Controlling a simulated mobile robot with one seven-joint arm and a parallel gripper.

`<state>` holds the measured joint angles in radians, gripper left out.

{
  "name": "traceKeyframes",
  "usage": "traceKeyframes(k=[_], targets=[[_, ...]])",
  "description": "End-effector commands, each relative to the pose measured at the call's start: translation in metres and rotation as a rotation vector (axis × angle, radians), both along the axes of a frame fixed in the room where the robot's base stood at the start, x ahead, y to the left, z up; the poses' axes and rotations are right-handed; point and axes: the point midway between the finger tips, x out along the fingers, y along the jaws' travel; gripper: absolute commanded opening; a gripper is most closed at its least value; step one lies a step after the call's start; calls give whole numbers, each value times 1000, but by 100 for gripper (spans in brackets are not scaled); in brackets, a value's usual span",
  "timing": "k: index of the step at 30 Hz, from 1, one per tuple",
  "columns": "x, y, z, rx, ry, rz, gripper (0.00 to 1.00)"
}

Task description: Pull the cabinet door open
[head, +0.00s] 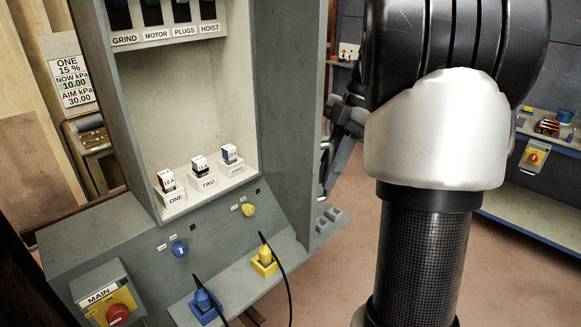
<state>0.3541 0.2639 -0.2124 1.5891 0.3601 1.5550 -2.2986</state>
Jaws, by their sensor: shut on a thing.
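The grey cabinet (130,115) stands at left, its pale interior facing me. Its door (292,110) is a tall grey panel along the right side of the opening, standing open, its inner face visible. My gripper (328,165) is a dark shape just past the door's right edge, partly hidden by the door and my arm. It is shut on a part at the door's outer side, probably the handle. The handle itself and the fingertips' contact are hidden.
Fuse blocks (202,170) stand inside the cabinet. Below are a main switch (113,310) and blue (204,303) and yellow (265,261) plugs with black cables. A workbench (540,210) stands at right. My arm blocks the right centre; brown floor shows around it.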

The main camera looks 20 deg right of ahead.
Motion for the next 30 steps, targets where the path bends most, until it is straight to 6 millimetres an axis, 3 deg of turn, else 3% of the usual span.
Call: traceKeyframes(k=[3,12,19,30], targets=[[6,-30,4,-3,5,-8,0],[21,-71,2,-5,3,-6,0],[28,-83,1,-6,2,-6,0],[29,-84,1,-6,0,-5,0]])
